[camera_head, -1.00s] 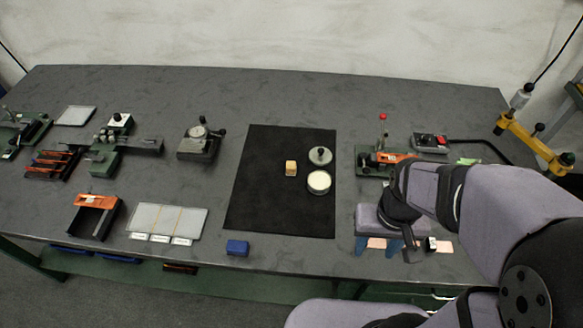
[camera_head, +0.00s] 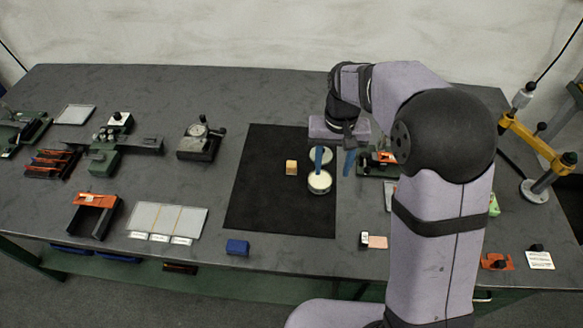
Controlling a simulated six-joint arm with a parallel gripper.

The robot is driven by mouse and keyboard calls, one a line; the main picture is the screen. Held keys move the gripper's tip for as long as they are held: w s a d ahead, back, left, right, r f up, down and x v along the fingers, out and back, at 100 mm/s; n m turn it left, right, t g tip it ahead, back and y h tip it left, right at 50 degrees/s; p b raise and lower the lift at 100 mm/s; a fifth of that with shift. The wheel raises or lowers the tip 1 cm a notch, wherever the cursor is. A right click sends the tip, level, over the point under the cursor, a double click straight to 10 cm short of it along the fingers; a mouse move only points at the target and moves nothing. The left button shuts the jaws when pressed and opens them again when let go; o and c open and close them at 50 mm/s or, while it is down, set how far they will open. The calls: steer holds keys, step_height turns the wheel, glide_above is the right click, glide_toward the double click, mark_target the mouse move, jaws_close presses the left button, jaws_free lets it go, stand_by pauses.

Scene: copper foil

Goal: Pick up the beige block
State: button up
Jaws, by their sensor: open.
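The lid is partly hidden by the gripper.
A blue block (camera_head: 237,247) lies near the table's front edge. A dial gauge stand (camera_head: 200,140) is left of the mat. A pale panel (camera_head: 168,220) and an orange-and-black holder (camera_head: 94,213) are at the front left. The mat left of the beige block is clear.

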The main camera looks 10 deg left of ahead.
glide_above(291, 164)
step_height(291, 164, down, 3)
steer(key=shift+d+r, duration=0.1)
steer(key=shift+f+p, duration=1.55)
steer(key=shift+f, duration=2.1)
steer(key=c, duration=1.1)
